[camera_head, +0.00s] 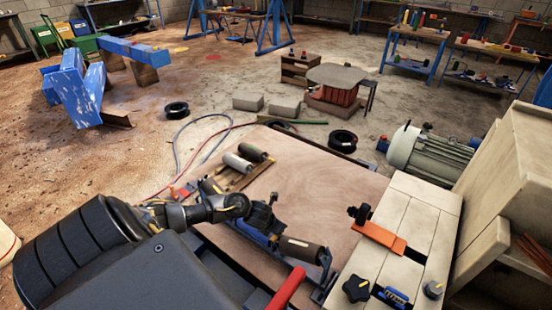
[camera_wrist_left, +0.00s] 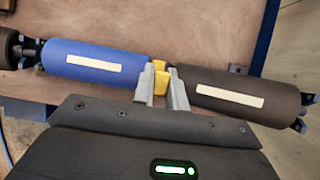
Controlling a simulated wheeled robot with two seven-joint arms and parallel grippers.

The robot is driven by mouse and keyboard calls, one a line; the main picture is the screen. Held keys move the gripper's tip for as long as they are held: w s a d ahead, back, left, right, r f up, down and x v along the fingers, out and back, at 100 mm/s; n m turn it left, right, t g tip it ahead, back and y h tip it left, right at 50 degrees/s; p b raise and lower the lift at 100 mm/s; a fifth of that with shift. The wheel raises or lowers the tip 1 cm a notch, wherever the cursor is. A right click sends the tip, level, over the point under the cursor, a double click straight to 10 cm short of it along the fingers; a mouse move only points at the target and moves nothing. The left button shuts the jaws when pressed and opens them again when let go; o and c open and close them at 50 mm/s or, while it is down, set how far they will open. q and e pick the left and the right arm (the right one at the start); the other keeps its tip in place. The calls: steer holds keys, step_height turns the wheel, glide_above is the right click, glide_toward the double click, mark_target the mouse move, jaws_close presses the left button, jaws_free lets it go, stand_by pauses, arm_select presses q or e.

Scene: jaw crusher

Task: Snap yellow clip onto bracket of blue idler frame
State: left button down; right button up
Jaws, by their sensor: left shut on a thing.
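My left gripper (camera_wrist_left: 163,88) is shut on the yellow clip (camera_wrist_left: 160,77), which shows between and behind the grey fingertips. The clip is in the gap between a blue roller (camera_wrist_left: 95,62) on the left and a dark brown roller (camera_wrist_left: 245,98) on the right. Each roller carries a pale strip. The fingers hide the bracket there, so I cannot tell whether the clip touches it. In the head view the left gripper (camera_head: 262,217) is over the blue idler frame (camera_head: 247,231), with the brown roller (camera_head: 301,249) to its right. My right gripper is not in view.
The idler frame is at the near edge of a wooden board (camera_head: 318,188). Two loose rollers (camera_head: 245,158) lie on a small wooden rack behind. A red bar (camera_head: 287,289) rises close in front. A pale bench with an orange plate (camera_head: 379,236) stands right.

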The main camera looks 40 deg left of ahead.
arm_select(q)
steer(key=shift+f+b, duration=1.05)
steer(key=shift+f, duration=0.05)
stand_by(0.6)
steer(key=c, duration=1.3)
jaws_free()
steer(key=shift+c, duration=0.2)
steer(key=shift+r, duration=0.15)
steer(key=p+v, duration=0.3)
steer(key=v, duration=0.7)
steer(key=shift+r+p, duration=0.3)
steer(key=shift+r, duration=0.05)
steer(key=shift+s, duration=0.15)
steer(key=shift+c, duration=0.5)
